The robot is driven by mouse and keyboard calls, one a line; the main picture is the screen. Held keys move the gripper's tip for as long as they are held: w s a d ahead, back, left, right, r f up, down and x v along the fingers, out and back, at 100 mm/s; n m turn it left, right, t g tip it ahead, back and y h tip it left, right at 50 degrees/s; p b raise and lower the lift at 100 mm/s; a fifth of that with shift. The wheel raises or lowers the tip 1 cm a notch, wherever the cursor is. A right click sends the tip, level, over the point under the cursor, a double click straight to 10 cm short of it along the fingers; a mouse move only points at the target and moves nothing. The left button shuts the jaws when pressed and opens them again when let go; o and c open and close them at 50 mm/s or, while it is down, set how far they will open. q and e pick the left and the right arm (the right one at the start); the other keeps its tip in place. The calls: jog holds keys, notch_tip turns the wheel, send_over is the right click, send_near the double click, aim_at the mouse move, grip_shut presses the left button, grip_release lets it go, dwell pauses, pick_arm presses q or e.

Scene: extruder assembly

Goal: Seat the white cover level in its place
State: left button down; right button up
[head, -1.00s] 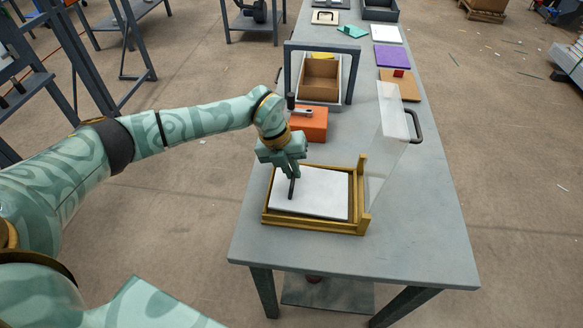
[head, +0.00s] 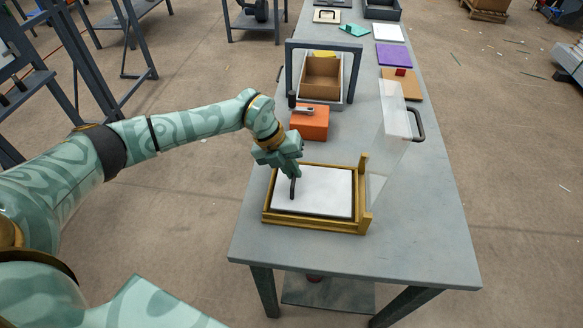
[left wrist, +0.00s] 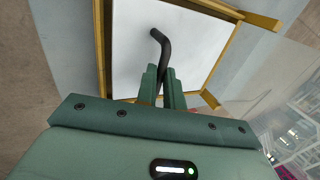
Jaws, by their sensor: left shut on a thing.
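The white cover (head: 322,190) is a flat white plate inside the brass-coloured rectangular frame (head: 313,226) at the near end of the table. A thin dark edge shows along its front and right sides. It looks nearly level; I cannot tell whether it rests fully on the frame. My left gripper (head: 291,173) is above the cover's left part, shut on its black bar handle (head: 293,189). In the left wrist view the handle (left wrist: 158,42) bends toward the white cover (left wrist: 200,35), and the fingers (left wrist: 162,88) hold its near end. My right gripper is not in view.
A clear upright panel (head: 390,140) with a black handle (head: 416,125) stands at the frame's right. An orange box (head: 312,124) sits just behind the frame. A grey gantry (head: 323,45) stands over a cardboard box (head: 321,80) farther back. The table's right front (head: 425,230) is clear.

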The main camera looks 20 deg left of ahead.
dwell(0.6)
pick_arm(q)
jog(key=shift+f, duration=0.1)
jog(key=shift+f, duration=0.7)
jog(key=shift+s+f, duration=0.1)
jog(key=shift+s+f, duration=0.25)
jog(key=shift+f, duration=0.15)
dwell(0.4)
jog(key=c, duration=1.4)
grip_release()
jog(key=shift+w, duration=0.15)
jog(key=shift+c, duration=0.2)
jog(key=shift+w, duration=0.15)
jog(key=shift+r, duration=0.25)
